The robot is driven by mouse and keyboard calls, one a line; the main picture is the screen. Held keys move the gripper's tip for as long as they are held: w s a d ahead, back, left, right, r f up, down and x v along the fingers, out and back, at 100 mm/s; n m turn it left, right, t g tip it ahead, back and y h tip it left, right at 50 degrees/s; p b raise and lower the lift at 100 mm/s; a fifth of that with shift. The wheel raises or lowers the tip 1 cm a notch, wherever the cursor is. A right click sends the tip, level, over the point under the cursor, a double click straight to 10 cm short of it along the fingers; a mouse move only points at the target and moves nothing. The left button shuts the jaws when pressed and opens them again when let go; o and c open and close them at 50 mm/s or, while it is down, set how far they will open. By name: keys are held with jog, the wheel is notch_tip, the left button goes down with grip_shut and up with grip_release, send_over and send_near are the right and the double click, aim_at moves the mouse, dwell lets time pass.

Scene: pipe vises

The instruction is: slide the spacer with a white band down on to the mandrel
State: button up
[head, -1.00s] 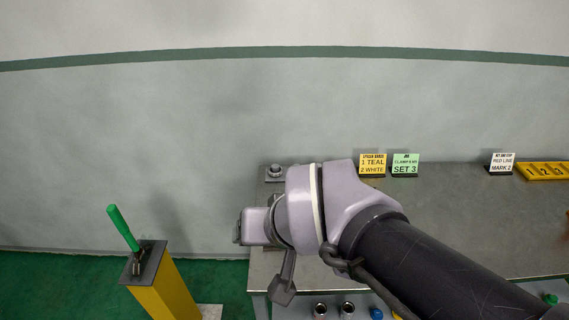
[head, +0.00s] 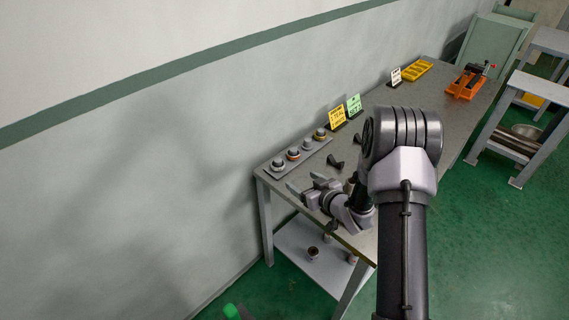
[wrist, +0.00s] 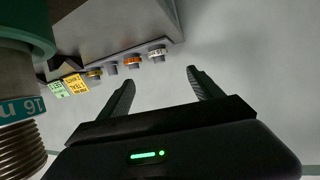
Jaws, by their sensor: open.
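My gripper (wrist: 160,76) is open and empty, with bare wall behind its fingertips. In the head view my gripper (head: 303,187) is over the near left end of the bench, beside the spacer row. The spacer with a white band (wrist: 157,53) stands at the end of the row nearest the bench corner; it also shows in the head view (head: 277,164). It is apart from the fingers. A large grey cylinder (wrist: 18,92) with a teal band, a threaded end and a green part is close at left in the wrist view; I cannot tell whether it is the mandrel.
An orange-banded spacer (head: 293,154), a grey one (head: 307,144) and a yellow-banded one (head: 320,134) share the row. Yellow (head: 337,116) and green (head: 354,105) cards stand behind. A dark handle-like piece (head: 335,162) lies nearby. My arm hides part of the bench.

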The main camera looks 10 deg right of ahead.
aim_at(280, 165)
jog(key=b+x, duration=0.1)
jog(key=x, duration=0.4)
jog(key=b+x, duration=0.2)
jog(key=x, duration=0.4)
jog(key=b+x, duration=0.2)
jog(key=x, duration=0.3)
jog(key=shift+w+d+f, duration=0.2)
jog(key=shift+w, duration=0.15)
jog(key=shift+r, duration=0.15)
